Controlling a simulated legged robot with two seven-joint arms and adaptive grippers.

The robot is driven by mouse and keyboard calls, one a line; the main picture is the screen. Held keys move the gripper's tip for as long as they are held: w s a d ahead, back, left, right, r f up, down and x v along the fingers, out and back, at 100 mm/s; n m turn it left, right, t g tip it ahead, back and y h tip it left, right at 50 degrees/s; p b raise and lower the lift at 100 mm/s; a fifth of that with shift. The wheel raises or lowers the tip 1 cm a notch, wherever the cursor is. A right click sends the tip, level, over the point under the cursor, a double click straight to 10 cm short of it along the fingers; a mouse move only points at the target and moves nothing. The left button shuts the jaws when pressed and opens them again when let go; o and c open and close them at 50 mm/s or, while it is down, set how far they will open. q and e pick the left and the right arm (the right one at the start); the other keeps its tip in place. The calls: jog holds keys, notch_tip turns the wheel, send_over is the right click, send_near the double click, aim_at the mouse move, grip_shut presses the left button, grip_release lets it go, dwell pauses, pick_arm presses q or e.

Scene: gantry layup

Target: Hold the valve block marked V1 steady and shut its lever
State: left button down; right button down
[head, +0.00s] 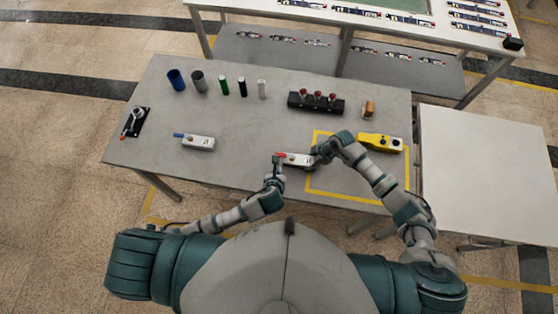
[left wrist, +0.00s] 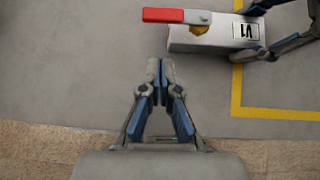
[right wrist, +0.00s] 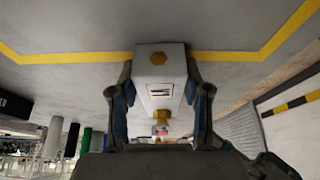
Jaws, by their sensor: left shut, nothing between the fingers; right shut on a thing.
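The valve block V1 (left wrist: 215,38) is pale grey with a "V1" label. It also shows in the head view (head: 299,161) and the right wrist view (right wrist: 159,78). Its red lever (left wrist: 163,15) points left past the block's end, roughly along its length. My right gripper (right wrist: 160,92) is shut on the block, a finger on each side; it comes from the right in the head view (head: 316,156). My left gripper (left wrist: 160,64) is shut and empty, just in front of the lever end, apart from it in the left wrist view; it also shows in the head view (head: 278,161).
A second block with a blue lever (head: 198,142) lies to the left. A yellow box (head: 380,142) stands right, by the yellow tape square (head: 345,199). A black rack (head: 316,105) and several cylinders stand behind. The front of the grey table (head: 235,172) is clear.

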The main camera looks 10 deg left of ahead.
aim_at(278, 153)
pick_arm(q)
jog(key=shift+w, duration=2.05)
jog(key=shift+w+a+m+h, duration=0.25)
jog(key=shift+m+h, duration=0.15)
jog(key=shift+m, duration=0.2)
jog(key=shift+w+a+m+h, duration=0.25)
jog(key=shift+w+m+h, duration=0.45)
jog(key=shift+m, duration=0.4)
jog(key=m+h, duration=0.1)
jog(key=w+m+g+h, duration=0.1)
jog(key=shift+a+m, duration=0.2)
jog(key=shift+m, duration=0.1)
jog(key=shift+w, duration=0.7)
jog(key=shift+w+d+m+g+h, duration=0.2)
jog(key=shift+w+m+g+h, duration=0.35)
jog(key=shift+w+m, duration=0.3)
jog(key=shift+w+d, duration=0.6)
jog(key=shift+w, duration=0.1)
jog(key=shift+s+d, duration=0.1)
jog(key=shift+s, duration=0.05)
